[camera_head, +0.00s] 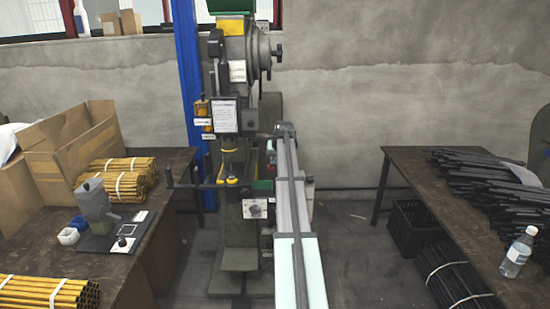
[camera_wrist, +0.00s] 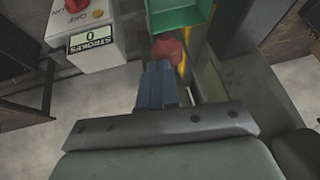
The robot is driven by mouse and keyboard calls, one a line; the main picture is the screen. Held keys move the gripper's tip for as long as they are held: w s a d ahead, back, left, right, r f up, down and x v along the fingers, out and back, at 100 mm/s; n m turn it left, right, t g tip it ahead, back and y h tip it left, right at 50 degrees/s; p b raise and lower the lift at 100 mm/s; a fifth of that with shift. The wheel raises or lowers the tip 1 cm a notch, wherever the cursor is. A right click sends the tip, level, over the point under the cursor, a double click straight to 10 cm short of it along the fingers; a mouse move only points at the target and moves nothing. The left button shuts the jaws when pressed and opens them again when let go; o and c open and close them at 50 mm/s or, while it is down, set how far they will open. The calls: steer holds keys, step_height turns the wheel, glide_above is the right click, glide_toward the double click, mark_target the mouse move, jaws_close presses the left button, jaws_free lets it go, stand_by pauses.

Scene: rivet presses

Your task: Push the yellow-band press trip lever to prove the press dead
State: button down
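The press (camera_head: 238,130) with a yellow band (camera_head: 231,27) near its top stands in the middle of the head view. A red knob (camera_wrist: 168,50), which looks like the trip lever's end, shows in the wrist view below a green tray (camera_wrist: 178,14). My gripper (camera_wrist: 157,66) has its blue-grey fingers together, with nothing seen between them. Its tips are right beside the red knob; I cannot tell whether they touch it. In the head view my arm hides the gripper and the knob.
A left bench (camera_head: 145,262) holds yellow tubes and a cardboard box. A right bench (camera_head: 420,180) holds dark rods and a bottle (camera_head: 517,252).

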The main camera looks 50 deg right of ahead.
steer(key=shift+s+a+f, duration=0.1)
steer(key=shift+a+f, duration=0.05)
steer(key=shift+f, duration=0.3)
steer(key=d+r+v, duration=0.1)
steer(key=d+v, duration=0.2)
steer(key=v, duration=1.1)
steer(key=shift+a, duration=0.45)
steer(key=shift+w+f, duration=0.1)
steer(key=shift+w, duration=0.1)
